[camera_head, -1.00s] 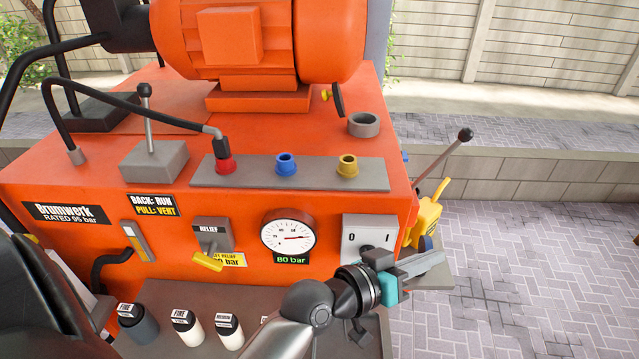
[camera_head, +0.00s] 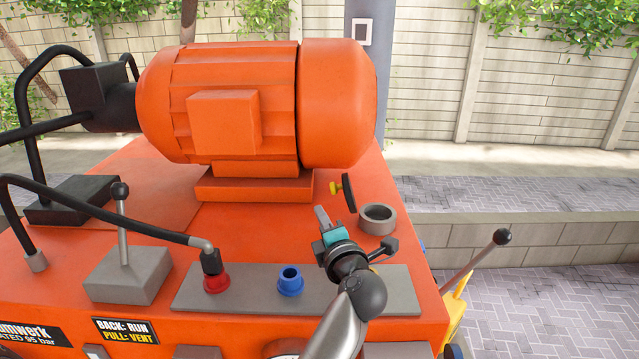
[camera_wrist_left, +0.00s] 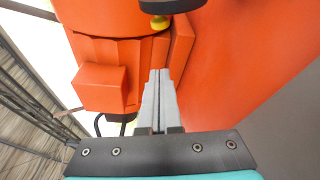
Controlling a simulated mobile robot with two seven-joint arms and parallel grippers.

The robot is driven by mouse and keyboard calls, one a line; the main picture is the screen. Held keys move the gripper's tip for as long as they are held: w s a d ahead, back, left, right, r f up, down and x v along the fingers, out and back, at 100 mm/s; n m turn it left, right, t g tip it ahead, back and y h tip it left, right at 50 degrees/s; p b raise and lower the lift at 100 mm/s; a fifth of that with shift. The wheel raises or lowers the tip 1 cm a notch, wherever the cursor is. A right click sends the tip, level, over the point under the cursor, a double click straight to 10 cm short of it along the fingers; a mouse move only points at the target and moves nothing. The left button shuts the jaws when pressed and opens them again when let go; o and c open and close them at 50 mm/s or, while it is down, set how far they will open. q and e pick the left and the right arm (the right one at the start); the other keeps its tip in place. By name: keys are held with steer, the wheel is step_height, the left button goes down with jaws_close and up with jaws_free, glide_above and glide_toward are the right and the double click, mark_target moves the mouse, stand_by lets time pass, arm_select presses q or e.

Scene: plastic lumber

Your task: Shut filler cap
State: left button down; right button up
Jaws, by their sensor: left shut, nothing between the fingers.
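The filler cap (camera_head: 349,193) is a dark disc with a yellow knob (camera_head: 335,188) on its left side. It stands tilted up, open, beside the grey filler neck (camera_head: 378,219), whose round mouth is uncovered. My left gripper (camera_head: 321,213) is shut and empty above the orange tank top, just left of and nearer than the cap, apart from it in the picture. In the left wrist view its closed fingers (camera_wrist_left: 158,84) point toward the cap (camera_wrist_left: 172,5), which is cut off at the top edge. My right gripper is not in view.
A large orange motor (camera_head: 255,105) stands behind and left. A grey strip (camera_head: 250,290) with red and blue couplings (camera_head: 290,280) lies under my left arm. A hose (camera_head: 110,210) and a lever (camera_head: 121,215) stand left. Another lever (camera_head: 480,262) is right.

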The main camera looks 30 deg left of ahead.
arm_select(q)
steer(key=shift+w+a+f, duration=0.15)
steer(key=shift+a+f, duration=0.05)
steer(key=shift+a, duration=0.1)
steer(key=x, duration=0.3)
steer(key=shift+w+a+r, duration=0.15)
steer(key=shift+w+a, duration=0.05)
steer(key=x, duration=0.5)
steer(key=shift+a, duration=0.1)
steer(key=d, duration=0.1)
steer(key=w, duration=0.1)
steer(key=d+p, duration=0.1)
steer(key=shift+w+d+r, duration=0.25)
steer(key=shift+w+d, duration=0.05)
steer(key=shift+w, duration=0.1)
steer(key=shift+w+d, duration=0.15)
steer(key=shift+d, duration=0.2)
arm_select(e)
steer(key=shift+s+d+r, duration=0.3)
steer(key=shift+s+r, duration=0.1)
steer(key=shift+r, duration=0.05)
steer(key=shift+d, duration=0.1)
